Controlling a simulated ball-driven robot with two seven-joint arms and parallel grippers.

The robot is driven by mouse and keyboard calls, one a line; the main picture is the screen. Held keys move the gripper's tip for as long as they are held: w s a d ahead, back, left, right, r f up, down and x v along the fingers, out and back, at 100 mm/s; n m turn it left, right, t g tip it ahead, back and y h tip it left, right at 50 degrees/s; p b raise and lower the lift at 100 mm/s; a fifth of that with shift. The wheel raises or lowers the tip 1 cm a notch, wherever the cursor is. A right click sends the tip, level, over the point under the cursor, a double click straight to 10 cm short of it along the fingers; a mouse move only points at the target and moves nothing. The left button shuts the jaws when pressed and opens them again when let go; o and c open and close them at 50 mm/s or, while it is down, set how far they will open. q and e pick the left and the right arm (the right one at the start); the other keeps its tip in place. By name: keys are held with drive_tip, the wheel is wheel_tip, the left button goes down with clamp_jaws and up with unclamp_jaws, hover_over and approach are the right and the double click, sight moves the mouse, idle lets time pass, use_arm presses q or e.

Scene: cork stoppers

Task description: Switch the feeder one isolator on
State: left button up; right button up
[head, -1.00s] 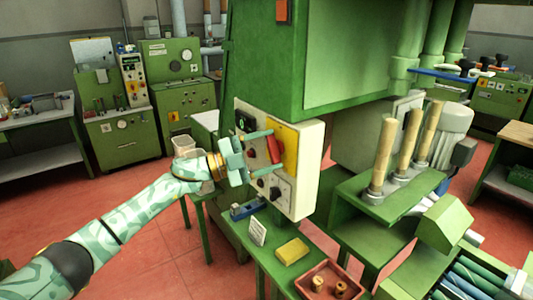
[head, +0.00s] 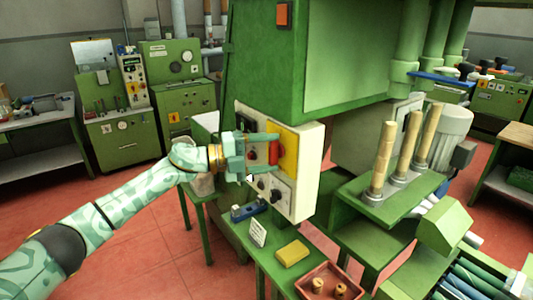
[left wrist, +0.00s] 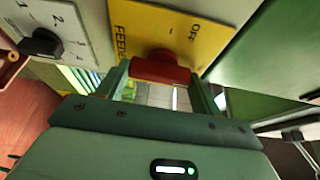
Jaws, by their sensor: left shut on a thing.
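The isolator is a red handle (head: 273,153) on a yellow plate (head: 289,153), fixed to the white control panel (head: 308,170). In the left wrist view the red handle (left wrist: 160,70) lies across between my fingertips, and the yellow plate (left wrist: 205,18) shows the words "OFF" and "FEEDER", the latter partly cut off. In the head view the handle stands about upright. My right gripper is not in view.
A black selector knob (left wrist: 40,44) with numbers sits beside the yellow plate. Below the panel, a green bench holds a yellow block (head: 292,253), a white card (head: 258,233) and a red tray (head: 328,270) with corks. Wooden rods (head: 382,160) stand at the right.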

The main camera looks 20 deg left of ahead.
use_arm(q)
drive_tip(key=shift+f, duration=0.1)
drive_tip(key=o, duration=1)
drive_tip(key=b+v, duration=0.2)
drive_tip(key=v, duration=1.4)
drive_tip(key=shift+a, duration=0.15)
